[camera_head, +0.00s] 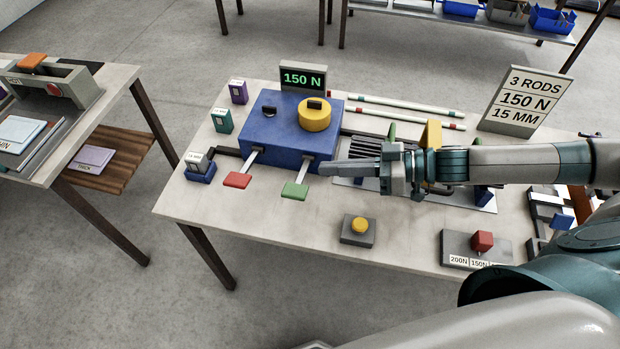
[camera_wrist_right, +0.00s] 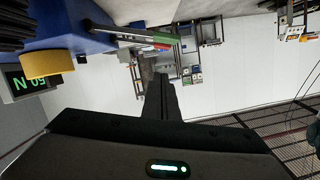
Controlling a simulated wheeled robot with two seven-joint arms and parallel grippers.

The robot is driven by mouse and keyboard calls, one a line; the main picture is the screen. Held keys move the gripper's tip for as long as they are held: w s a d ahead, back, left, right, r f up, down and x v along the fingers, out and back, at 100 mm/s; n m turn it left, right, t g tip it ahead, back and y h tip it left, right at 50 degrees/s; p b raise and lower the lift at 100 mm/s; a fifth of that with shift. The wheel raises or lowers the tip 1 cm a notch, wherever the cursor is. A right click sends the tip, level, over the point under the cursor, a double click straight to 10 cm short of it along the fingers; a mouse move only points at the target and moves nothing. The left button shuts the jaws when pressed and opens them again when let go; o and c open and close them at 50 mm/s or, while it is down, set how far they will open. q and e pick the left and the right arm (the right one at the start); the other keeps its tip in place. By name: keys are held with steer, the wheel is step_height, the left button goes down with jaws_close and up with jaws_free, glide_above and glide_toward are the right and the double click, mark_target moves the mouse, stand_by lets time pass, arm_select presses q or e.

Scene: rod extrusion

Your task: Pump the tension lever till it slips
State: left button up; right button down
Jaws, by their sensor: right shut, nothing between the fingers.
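A blue machine (camera_head: 285,132) stands on the table with a yellow round knob (camera_head: 315,115) on top. Two levers stick out of its front, one with a red paddle (camera_head: 237,180) and one with a green paddle (camera_head: 295,191). I cannot tell which is the tension lever. My right gripper (camera_head: 324,168) is shut and empty, its fingertips pointing left, just right of the green lever and apart from its paddle. In the right wrist view the shut fingers (camera_wrist_right: 160,98) point towards the levers' area. My left gripper is not in view.
A display (camera_head: 303,78) reads 150 N; a sign (camera_head: 522,100) reads 3 rods, 150 N, 15 mm. A yellow button (camera_head: 358,229) and a red-knobbed selector (camera_head: 482,242) stand at the front. Pale rods (camera_head: 405,112) lie behind. The front table between levers and button is clear.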

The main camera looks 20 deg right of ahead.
mark_target(301, 176)
steer(key=w+a+f+p, duration=0.1)
steer(key=a+f+p, duration=0.2)
steer(key=a+f, duration=0.2)
steer(key=shift+w, duration=0.2)
steer(key=shift+s+f, duration=0.1)
stand_by(0.5)
